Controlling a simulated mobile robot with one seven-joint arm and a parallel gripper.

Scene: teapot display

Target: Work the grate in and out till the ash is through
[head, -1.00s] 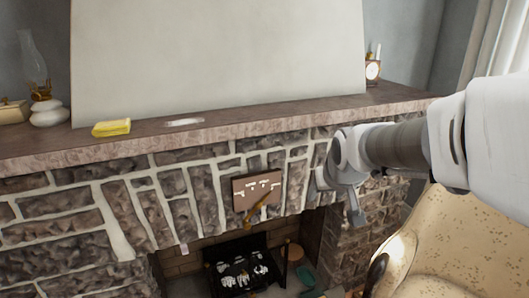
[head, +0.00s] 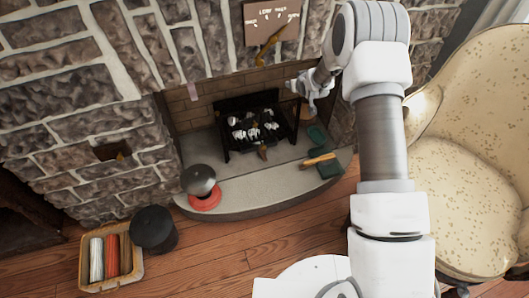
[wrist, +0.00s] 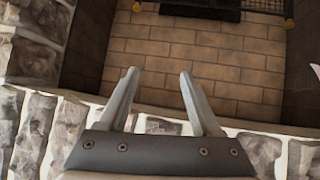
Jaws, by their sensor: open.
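The black grate (head: 226,142) stands inside the fireplace opening in the head view. Several grey-white lumps (head: 254,127) lie in it, and a small brown knob (head: 262,152) shows at its front. I cannot tell ash from coals here. My gripper (head: 309,103) is open and empty, near the upper right of the grate in the picture. In the wrist view my gripper (wrist: 158,73) has its fingers apart over bare brick. A dark piece with brass knobs, perhaps part of the grate (wrist: 200,11), is cut off at the top edge.
A plaque (head: 272,20) with a brown lever hangs above the opening. On the hearth (head: 255,183) are a green dustpan (head: 329,168) with a brush and a red ring (head: 205,203) under a dark dome. A black bucket (head: 154,230) and crate (head: 98,287) stand left; an armchair (head: 480,130) right.

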